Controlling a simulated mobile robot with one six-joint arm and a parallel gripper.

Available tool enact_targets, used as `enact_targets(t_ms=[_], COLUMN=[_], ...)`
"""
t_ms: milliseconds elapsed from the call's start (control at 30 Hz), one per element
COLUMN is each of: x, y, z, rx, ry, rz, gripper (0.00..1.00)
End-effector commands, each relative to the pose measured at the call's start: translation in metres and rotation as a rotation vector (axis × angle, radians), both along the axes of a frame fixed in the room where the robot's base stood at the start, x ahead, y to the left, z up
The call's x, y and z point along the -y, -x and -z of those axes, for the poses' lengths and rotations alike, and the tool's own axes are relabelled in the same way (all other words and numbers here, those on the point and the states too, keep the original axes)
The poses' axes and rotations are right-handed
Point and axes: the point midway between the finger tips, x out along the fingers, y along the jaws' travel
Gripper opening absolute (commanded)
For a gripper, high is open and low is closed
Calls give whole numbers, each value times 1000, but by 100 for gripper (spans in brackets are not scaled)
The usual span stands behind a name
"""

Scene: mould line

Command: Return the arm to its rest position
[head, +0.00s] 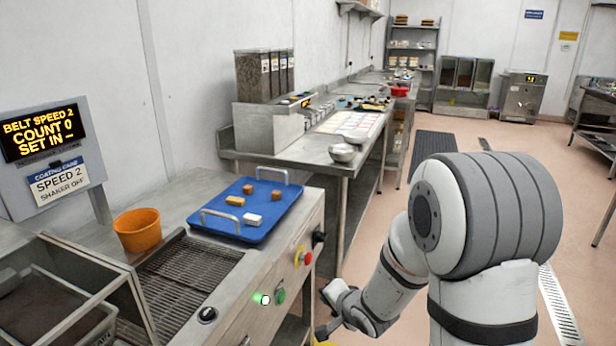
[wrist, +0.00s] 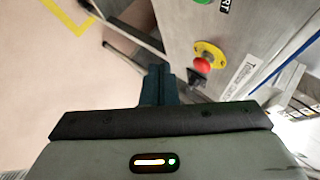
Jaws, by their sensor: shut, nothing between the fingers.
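My arm (head: 400,270) hangs low at the right of the coating machine's front panel in the head view, bent downward. In the wrist view my gripper (wrist: 157,85) is shut, its two dark fingers together with nothing between them. The fingers are over the floor beside the machine front and look apart from the red stop button (wrist: 203,65). In the head view the fingertips cannot be made out clearly.
The machine's front carries a red stop button (head: 306,258) and a green button (head: 280,296). A blue tray (head: 250,232) with several small pieces and an orange bowl (head: 137,230) stand on top. A steel bench (head: 270,158) runs behind.

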Motion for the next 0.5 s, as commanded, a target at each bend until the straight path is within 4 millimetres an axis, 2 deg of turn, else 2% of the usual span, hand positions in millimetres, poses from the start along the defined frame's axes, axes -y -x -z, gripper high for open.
enact_targets(t_ms=[33,167,267,400,500], x=[16,58,84,108,116], y=[3,26,55,109,151], z=[-30,-77,-111,-155,-181], rx=[12,-26,-94,-214,-299], ry=[91,347,506,664,727], rz=[6,-9,-50,-160,-274], gripper=[0,0,0,0,0])
